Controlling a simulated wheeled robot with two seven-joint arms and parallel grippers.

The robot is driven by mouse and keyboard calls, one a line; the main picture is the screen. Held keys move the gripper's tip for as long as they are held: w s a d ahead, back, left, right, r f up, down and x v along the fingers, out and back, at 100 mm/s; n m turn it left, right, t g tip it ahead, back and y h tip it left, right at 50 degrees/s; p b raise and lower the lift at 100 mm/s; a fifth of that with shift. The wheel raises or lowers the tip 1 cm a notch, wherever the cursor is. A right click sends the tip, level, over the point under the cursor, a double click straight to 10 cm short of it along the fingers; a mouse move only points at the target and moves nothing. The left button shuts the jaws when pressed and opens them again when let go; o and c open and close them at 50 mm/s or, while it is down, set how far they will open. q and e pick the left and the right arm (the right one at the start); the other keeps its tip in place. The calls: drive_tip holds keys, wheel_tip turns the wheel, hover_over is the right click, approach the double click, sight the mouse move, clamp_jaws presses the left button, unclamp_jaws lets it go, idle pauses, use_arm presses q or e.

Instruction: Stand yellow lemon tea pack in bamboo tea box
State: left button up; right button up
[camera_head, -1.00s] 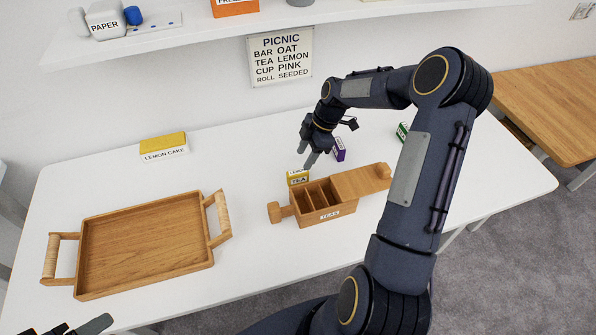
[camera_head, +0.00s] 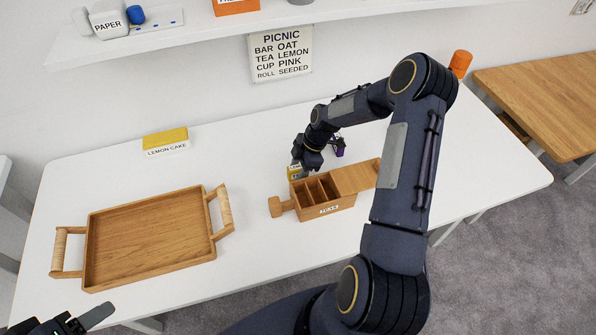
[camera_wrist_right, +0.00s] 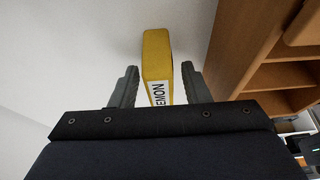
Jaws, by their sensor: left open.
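The yellow lemon tea pack (camera_head: 294,173) stands on the white table just behind the bamboo tea box (camera_head: 326,213). In the right wrist view the pack (camera_wrist_right: 157,58) shows its yellow side and part of a LEMON label. My right gripper (camera_head: 304,167) is low at the pack. Its open fingers (camera_wrist_right: 160,88) are on either side of the pack with gaps visible. The box is open on top with empty-looking compartments, and it shows at the right of the wrist view (camera_wrist_right: 265,75). My left gripper (camera_head: 88,323) is open and empty at the bottom left.
A wooden tray (camera_head: 150,240) with two handles lies to the left. A lemon cake box (camera_head: 166,141) stands at the back. A purple pack (camera_head: 338,149) is behind the tea box. An orange cylinder (camera_head: 460,63) is at the back right. The table between tray and cake box is clear.

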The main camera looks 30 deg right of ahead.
clamp_jaws()
drive_tip(key=shift+r, duration=0.1)
